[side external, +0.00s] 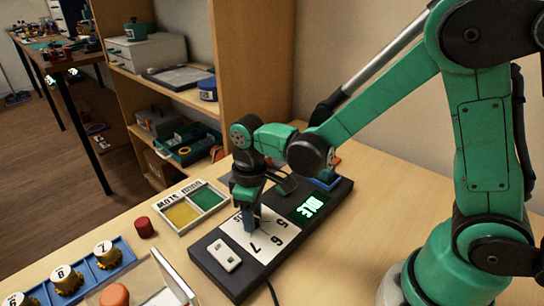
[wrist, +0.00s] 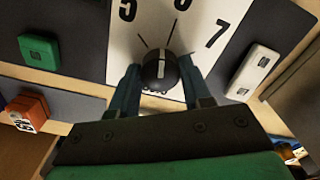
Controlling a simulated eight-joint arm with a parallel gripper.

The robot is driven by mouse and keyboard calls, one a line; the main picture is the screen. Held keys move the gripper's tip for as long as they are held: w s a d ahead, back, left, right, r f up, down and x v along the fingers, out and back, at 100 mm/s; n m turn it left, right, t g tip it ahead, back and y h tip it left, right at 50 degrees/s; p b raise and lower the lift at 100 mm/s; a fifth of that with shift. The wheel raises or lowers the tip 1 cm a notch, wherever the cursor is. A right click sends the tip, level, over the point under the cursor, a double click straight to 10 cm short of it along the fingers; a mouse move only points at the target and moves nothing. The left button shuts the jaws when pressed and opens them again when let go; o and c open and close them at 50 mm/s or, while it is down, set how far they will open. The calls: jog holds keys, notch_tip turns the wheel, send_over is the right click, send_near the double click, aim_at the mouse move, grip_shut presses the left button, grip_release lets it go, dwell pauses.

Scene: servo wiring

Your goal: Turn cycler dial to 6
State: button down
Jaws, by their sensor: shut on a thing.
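The cycler (side external: 205,265) is a long dark box on the wooden table, with a white scale plate (side external: 267,228) and a lit green display (side external: 308,207). In the wrist view its dial (wrist: 160,70) is a round black knob with a white pointer line. The numbers 5, 6 and 7 stand around it. The pointer is near upright in the picture, roughly toward the 5–6 side; its exact setting is unclear. My gripper (wrist: 160,84) is shut on the dial, one finger on each side. In the side view my gripper (side external: 251,218) comes down onto the plate and mostly hides the dial.
A white rocker switch (side external: 224,254) is on the cycler's near end. A tray (side external: 160,226) with yellow and green areas and a red cylinder (side external: 144,228) lie left.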

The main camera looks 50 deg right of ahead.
jog(key=shift+m, duration=1.1)
jog(key=shift+c, duration=1.9)
grip_release()
jog(key=shift+r, duration=2.8)
jog(key=shift+r, duration=0.1)
